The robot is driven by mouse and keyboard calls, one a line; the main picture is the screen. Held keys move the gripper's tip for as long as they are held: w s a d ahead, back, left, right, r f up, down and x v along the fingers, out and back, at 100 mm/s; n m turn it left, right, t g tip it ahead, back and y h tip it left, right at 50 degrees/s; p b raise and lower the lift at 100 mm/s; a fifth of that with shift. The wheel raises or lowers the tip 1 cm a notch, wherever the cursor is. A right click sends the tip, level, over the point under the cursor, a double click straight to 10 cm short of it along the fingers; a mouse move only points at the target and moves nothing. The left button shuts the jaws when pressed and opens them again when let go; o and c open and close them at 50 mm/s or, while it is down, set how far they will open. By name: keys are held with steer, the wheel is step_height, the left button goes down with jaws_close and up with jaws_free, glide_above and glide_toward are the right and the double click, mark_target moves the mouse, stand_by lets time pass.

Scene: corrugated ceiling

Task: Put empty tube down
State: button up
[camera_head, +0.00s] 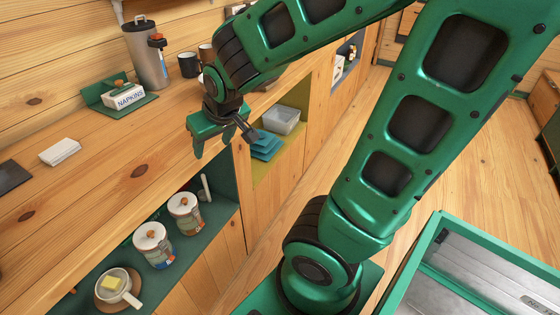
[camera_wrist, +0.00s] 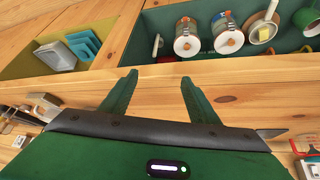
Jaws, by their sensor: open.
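A slim white tube-like object (camera_head: 205,188) stands, slightly tilted, at the right end of the green open shelf (camera_head: 222,210). It also shows as a thin white shape in the wrist view (camera_wrist: 156,45). I cannot tell whether it is empty. My gripper (camera_head: 222,147) is above the counter's front edge, over the divider between two open shelves. Its two fingers are spread apart in the wrist view (camera_wrist: 158,80), with only bare wood between them. It is empty and apart from the tube-like object.
Two lidded jars (camera_head: 185,213) (camera_head: 154,245) and a white pan (camera_head: 115,286) share the green shelf. A clear container (camera_head: 281,120) and blue object (camera_head: 265,146) sit in the neighbouring compartment.

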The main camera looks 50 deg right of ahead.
steer(key=s+d+m+g, duration=0.2)
steer(key=s+d+g, duration=0.1)
steer(key=s, duration=0.7)
steer(key=s+d+r+m+g+y, duration=0.1)
steer(key=s+d+m+g, duration=0.2)
steer(key=s, duration=0.7)
steer(key=shift+s+d, duration=0.35)
steer(key=shift+d, duration=0.45)
